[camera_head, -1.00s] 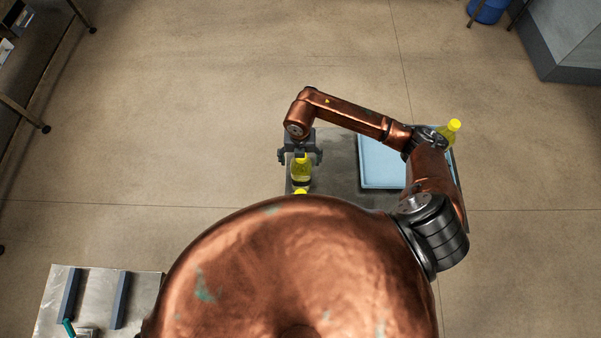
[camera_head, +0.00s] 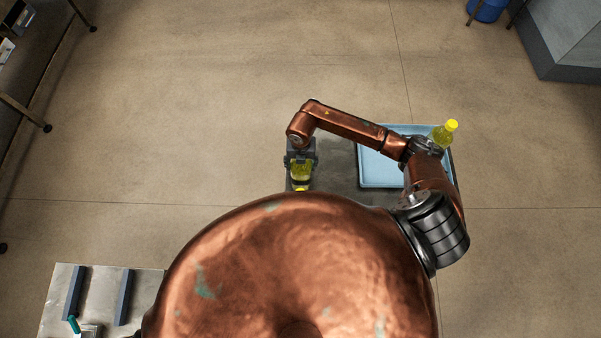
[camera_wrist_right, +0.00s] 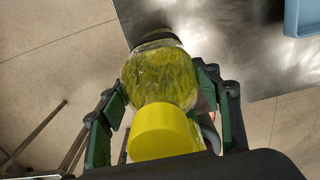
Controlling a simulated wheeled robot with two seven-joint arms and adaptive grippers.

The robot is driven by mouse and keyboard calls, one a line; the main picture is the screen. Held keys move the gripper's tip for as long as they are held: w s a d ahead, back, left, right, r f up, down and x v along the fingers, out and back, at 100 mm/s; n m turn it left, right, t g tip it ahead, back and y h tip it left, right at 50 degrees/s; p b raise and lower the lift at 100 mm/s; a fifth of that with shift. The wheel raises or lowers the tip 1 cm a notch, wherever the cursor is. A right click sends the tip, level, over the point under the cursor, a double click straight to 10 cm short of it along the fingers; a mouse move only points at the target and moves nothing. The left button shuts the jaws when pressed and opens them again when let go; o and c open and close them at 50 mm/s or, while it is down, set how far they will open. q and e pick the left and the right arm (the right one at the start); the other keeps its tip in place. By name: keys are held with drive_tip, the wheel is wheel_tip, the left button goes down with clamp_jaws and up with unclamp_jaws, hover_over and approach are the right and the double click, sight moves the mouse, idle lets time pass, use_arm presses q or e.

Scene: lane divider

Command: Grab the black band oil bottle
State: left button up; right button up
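A clear bottle of yellow-green oil with a yellow cap (camera_wrist_right: 165,131) stands at the left end of the metal table; it also shows in the head view (camera_head: 301,170). A dark band (camera_wrist_right: 158,38) shows around its far, lower part in the right wrist view. My right gripper (camera_wrist_right: 165,100) has its green fingers on both sides of the bottle, seemingly pressed on it below the cap. The same gripper shows in the head view (camera_head: 301,160). Another yellow cap (camera_head: 301,188) shows just nearer my body, its bottle mostly hidden. My left gripper is not in view.
A light blue tray (camera_head: 376,181) lies on the table (camera_head: 340,180) to the right, partly under my right arm. Another yellow-capped bottle (camera_head: 445,133) stands by its far right corner. A second metal table (camera_head: 98,318) with blue bars is at lower left.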

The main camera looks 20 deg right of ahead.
drive_tip(key=shift+r, duration=0.1)
clamp_jaws()
idle(0.4)
drive_tip(key=shift+w, duration=0.1)
